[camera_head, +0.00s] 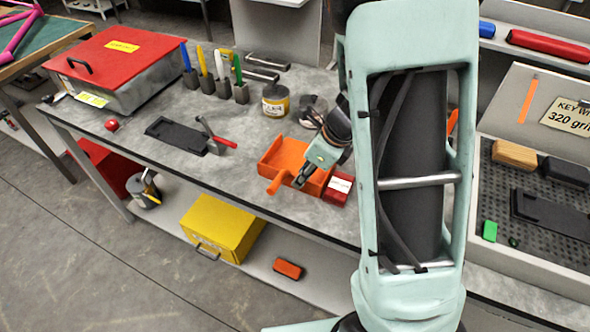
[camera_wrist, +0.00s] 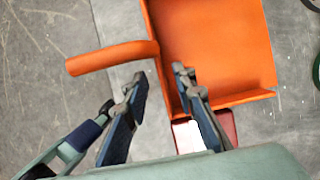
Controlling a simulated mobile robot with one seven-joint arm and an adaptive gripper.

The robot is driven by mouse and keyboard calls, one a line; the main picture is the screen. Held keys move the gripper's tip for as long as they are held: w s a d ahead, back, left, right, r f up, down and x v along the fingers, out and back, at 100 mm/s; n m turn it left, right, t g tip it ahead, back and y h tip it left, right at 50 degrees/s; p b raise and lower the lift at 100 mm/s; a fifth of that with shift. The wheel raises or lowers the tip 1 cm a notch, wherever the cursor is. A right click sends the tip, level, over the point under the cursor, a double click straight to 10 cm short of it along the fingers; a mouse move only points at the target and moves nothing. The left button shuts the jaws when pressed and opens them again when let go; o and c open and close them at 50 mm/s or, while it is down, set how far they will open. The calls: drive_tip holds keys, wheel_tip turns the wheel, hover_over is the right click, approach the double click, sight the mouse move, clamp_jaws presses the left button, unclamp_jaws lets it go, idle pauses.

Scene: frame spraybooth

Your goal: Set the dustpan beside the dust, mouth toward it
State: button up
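The orange dustpan (camera_head: 283,155) lies on the grey workbench. Its handle (camera_head: 278,184) points toward the front edge, and its mouth faces away from the handle, partly behind my arm. In the wrist view the pan (camera_wrist: 212,45) is upper right, with the handle (camera_wrist: 112,58) reaching left. My gripper (camera_head: 301,180) is low over the pan's handle side in the head view.
A red-and-white box (camera_head: 337,189) sits close beside the dustpan. A tin (camera_head: 275,101), a black tray (camera_head: 178,135) and a red-handled tool (camera_head: 216,139) stand left and behind. The bench front edge is near the handle. Bare bench lies left of the pan.

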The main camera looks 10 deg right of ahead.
drive_tip(key=x, duration=0.3)
drive_tip(key=shift+w+a+f, duration=0.1)
drive_tip(key=shift+w+a, duration=0.05)
clamp_jaws()
